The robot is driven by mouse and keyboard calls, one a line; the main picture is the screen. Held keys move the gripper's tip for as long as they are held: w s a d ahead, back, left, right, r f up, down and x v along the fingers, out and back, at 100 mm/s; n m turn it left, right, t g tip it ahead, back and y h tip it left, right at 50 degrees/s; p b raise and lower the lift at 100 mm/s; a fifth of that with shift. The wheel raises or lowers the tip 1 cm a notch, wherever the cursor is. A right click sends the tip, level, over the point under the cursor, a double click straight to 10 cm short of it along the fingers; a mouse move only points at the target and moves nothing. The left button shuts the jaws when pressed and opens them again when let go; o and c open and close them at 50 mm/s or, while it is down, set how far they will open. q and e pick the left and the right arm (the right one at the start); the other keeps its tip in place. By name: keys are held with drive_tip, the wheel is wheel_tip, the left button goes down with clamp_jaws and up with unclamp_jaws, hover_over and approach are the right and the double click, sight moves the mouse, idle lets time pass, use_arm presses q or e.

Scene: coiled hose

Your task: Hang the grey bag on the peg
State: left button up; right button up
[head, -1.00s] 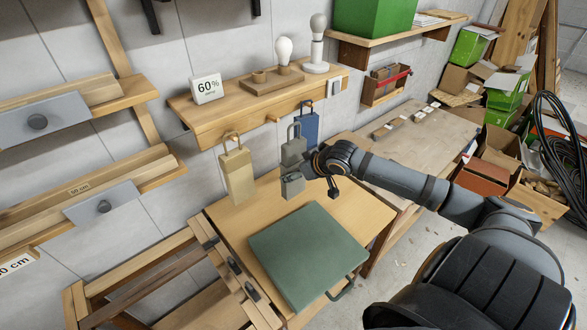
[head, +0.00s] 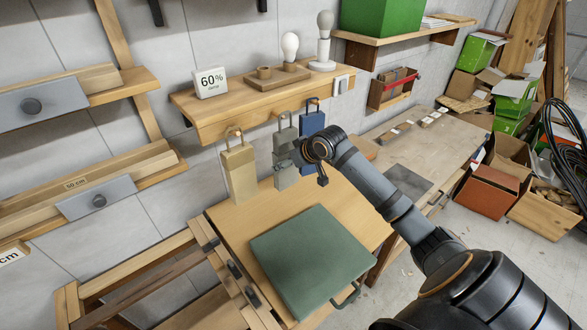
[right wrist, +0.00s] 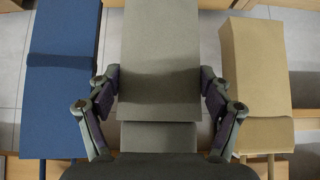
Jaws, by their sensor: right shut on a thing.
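The grey bag (head: 285,152) hangs upright below the front of the wall shelf, between the tan bag and the blue bag. My right gripper (right wrist: 160,98) is shut on it, with one finger on each side in the right wrist view, where the grey bag (right wrist: 160,55) fills the middle. In the head view its handle loop reaches up to the shelf's front edge, where the peg is. The peg is hardly visible behind the loop, and I cannot tell whether the loop is around it. My left gripper is not in view.
The tan bag (head: 239,170) and the blue bag (head: 312,125) hang close on either side. The shelf (head: 235,108) above holds a 60% sign (head: 210,82) and lamps. Below, a green case (head: 312,258) lies on the wooden table.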

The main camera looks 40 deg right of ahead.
drive_tip(key=shift+w+a+f+b, duration=0.1)
drive_tip(key=shift+w+b, duration=0.45)
drive_tip(key=shift+w, duration=0.9)
drive_tip(key=shift+w+f+p, duration=0.4)
drive_tip(key=shift+w+p, duration=0.05)
drive_tip(key=shift+p, duration=0.05)
drive_tip(key=o, duration=1.2)
